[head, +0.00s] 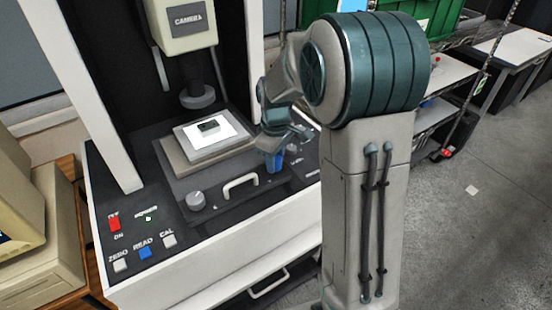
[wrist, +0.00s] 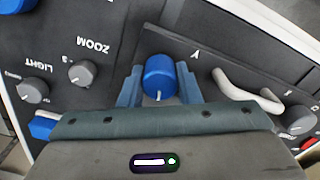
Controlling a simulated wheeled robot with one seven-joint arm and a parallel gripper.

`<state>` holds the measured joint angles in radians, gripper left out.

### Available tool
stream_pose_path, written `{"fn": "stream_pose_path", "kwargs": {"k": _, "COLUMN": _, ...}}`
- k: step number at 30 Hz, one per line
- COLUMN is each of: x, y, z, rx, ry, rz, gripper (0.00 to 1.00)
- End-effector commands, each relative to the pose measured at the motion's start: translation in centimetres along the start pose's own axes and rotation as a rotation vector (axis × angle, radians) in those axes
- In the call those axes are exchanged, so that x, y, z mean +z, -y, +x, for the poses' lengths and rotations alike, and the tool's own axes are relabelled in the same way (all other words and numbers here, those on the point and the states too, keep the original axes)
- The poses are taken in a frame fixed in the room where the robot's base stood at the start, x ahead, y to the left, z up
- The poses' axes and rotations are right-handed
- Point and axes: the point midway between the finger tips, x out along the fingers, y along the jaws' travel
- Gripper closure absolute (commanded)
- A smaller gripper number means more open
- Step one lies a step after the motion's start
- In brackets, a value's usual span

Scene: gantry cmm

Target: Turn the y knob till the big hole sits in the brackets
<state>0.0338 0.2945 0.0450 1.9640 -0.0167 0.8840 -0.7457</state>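The blue y knob (wrist: 159,78) stands beside its "Y" label in the wrist view, its white index line toward the bottom of the picture. In the head view the blue knob (head: 275,162) shows below my gripper (head: 280,143), partly covered. In the wrist view my gripper's fingers (wrist: 160,88) lie on both sides of the knob and appear to touch it. The small dark part (head: 209,126) lies on the lit white stage plate (head: 196,141) under the camera head (head: 184,22). Its holes are too small to make out, and no screen with brackets is readable.
A pale handle (wrist: 245,90) and a grey knob (wrist: 299,118) lie right of the y knob in the wrist view. The zoom knob (wrist: 81,73) and light knob (wrist: 33,90) are to its left. Red, blue and white buttons sit on the front left panel.

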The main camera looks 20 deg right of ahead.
Motion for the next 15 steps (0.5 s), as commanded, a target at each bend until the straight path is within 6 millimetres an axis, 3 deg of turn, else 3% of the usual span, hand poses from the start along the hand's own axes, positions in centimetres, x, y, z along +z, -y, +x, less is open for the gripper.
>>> {"fn": "stream_pose_path", "kwargs": {"k": 15, "x": -0.06, "y": -0.03, "z": 0.01, "rx": 0.002, "ry": -0.001, "rz": 0.156, "gripper": 0.92}}
